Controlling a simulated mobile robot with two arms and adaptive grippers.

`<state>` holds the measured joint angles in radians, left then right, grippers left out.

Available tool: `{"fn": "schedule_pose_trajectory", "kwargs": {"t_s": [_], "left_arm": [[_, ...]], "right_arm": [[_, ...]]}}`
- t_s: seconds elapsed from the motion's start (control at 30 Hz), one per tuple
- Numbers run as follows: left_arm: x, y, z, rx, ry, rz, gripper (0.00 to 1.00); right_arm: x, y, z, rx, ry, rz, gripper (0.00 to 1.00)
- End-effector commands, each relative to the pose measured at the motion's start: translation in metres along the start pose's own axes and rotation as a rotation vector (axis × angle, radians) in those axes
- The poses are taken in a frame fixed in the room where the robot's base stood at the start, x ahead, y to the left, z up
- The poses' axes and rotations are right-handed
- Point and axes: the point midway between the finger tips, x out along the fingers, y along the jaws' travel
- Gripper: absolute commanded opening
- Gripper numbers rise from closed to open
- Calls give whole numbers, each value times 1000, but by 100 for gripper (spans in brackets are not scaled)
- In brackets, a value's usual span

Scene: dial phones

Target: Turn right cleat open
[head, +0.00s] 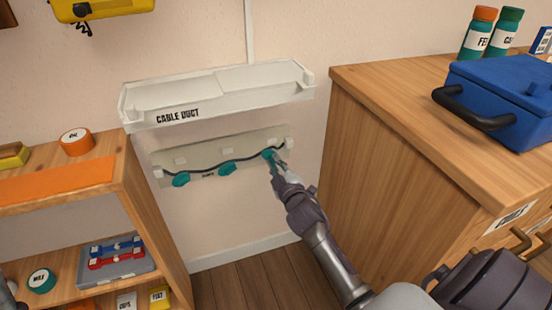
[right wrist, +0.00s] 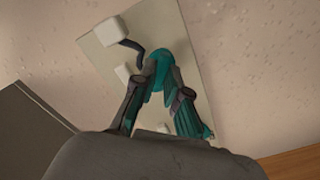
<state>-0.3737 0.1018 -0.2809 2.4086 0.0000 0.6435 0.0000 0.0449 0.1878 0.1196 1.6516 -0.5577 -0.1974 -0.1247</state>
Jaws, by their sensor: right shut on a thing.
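A pale board (head: 222,148) on the wall carries a dark cable and several teal cleats. The fingers hide part of the cleat. My left gripper is not in view.
A white cable duct (head: 215,95) sits on the wall just above the board. A wooden shelf (head: 130,200) stands on the left, and a wooden cabinet (head: 400,150) with a blue toolbox (head: 500,95) stands close on the right. The floor between them is clear.

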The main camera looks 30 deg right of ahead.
Motion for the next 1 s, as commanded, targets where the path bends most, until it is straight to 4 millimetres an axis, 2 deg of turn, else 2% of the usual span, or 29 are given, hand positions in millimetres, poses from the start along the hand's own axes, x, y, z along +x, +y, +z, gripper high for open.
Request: {"fn": "schedule_pose_trajectory", "kwargs": {"t_s": [0.2, 0.4, 0.7, 1.0], "left_arm": [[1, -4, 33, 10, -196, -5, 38], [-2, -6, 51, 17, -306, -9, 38], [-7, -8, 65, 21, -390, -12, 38], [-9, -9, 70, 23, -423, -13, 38]], "right_arm": [[0, -1, -1, -205, 1, -1, 0], [0, -3, 0, -395, 0, -1, 0], [0, -4, 1, -681, 2, -1, 0], [0, -6, 2, -949, 3, -1, 0]]}}
